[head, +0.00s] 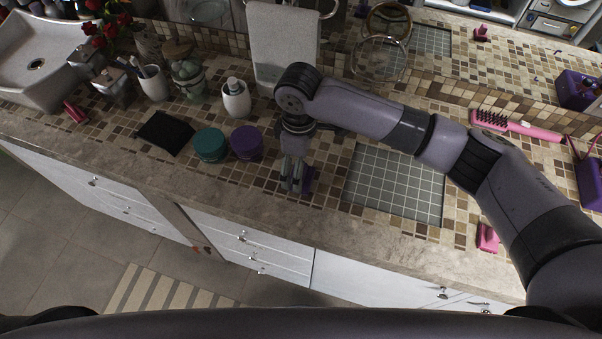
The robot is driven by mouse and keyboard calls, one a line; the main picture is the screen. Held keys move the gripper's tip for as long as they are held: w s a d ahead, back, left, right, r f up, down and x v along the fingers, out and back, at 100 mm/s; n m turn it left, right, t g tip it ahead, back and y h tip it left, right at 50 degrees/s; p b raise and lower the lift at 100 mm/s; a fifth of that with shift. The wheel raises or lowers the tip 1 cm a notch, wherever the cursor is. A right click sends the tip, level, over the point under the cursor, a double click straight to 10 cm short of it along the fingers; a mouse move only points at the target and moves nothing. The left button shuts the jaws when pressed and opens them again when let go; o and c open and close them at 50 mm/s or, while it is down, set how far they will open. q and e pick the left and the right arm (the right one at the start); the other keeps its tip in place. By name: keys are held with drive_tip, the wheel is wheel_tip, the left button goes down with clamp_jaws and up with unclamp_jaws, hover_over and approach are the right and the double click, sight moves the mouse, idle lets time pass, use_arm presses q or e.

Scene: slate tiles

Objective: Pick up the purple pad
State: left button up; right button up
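The purple pad (309,178) is at the front part of the tiled counter, right beside my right gripper (292,182). Only part of it shows, because the gripper's fingers cover its left side. My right arm comes in from the right and the gripper points down, with its fingertips at or just over the pad. I cannot tell whether the fingers are closed on the pad or apart around it. My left gripper is not in view.
A purple jar (246,142) and a teal jar (210,145) stand left of the gripper, near a black cloth (165,133). A white pump bottle (236,99) is behind them. A grey grid mat (395,184) lies to the right. A pink brush (518,126) lies farther right.

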sight(308, 175)
drive_tip(key=shift+d+f+p, duration=0.1)
drive_tip(key=shift+f+p, duration=0.2)
drive_tip(key=shift+f, duration=0.1)
drive_tip(key=f, duration=0.2)
drive_tip(key=f+p, duration=0.1)
drive_tip(key=shift+w+d+f, duration=0.15)
drive_tip(key=shift+w+f, duration=0.05)
drive_tip(key=shift+f, duration=0.5)
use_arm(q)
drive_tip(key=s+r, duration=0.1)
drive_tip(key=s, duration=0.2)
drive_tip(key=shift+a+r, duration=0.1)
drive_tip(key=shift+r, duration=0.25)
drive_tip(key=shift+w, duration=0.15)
use_arm(e)
drive_tip(key=shift+c, duration=0.2)
drive_tip(key=c, duration=0.5)
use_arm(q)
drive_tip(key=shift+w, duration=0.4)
use_arm(e)
drive_tip(key=c, duration=0.8)
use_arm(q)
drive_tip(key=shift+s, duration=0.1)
